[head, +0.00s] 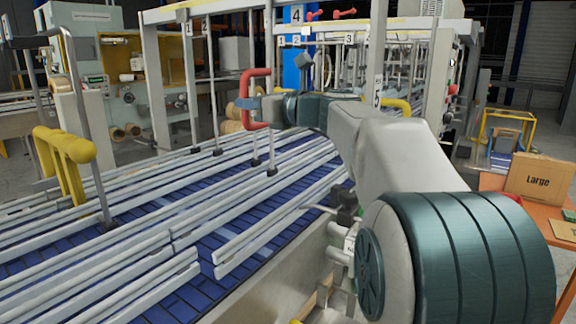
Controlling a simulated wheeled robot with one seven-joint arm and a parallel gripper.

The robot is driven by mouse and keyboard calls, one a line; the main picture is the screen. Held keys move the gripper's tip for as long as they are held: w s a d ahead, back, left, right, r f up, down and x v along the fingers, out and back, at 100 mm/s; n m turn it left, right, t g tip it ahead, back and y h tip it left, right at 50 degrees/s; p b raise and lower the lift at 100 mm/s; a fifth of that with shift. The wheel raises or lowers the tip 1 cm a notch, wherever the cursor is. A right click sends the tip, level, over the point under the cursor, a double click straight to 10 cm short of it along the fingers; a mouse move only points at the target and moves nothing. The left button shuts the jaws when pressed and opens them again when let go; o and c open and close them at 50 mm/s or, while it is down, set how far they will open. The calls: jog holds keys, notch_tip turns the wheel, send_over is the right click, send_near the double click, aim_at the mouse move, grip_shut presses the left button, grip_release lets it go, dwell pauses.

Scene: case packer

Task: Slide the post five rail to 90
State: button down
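Posts with number plates stand along the packer. A red C-shaped handle (258,72) is at upper centre. My gripper (246,103) is at the upright bar of this handle, its fingers overlapping the bar. The fingers are small and I cannot tell whether they are closed on it.
A yellow handle (68,146) stands on the rails at left. Thin upright rods (268,125) rise from the rails. A box marked Large (541,180) sits on an orange table (492,182) at right.

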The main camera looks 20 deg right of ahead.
jog(key=shift+v, duration=1.05)
dwell(0.4)
jog(key=c, duration=1.2)
grip_release()
jog(key=shift+c, duration=0.2)
jog(key=shift+w, duration=0.1)
jog(key=v, duration=0.7)
jog(key=shift+b, duration=0.45)
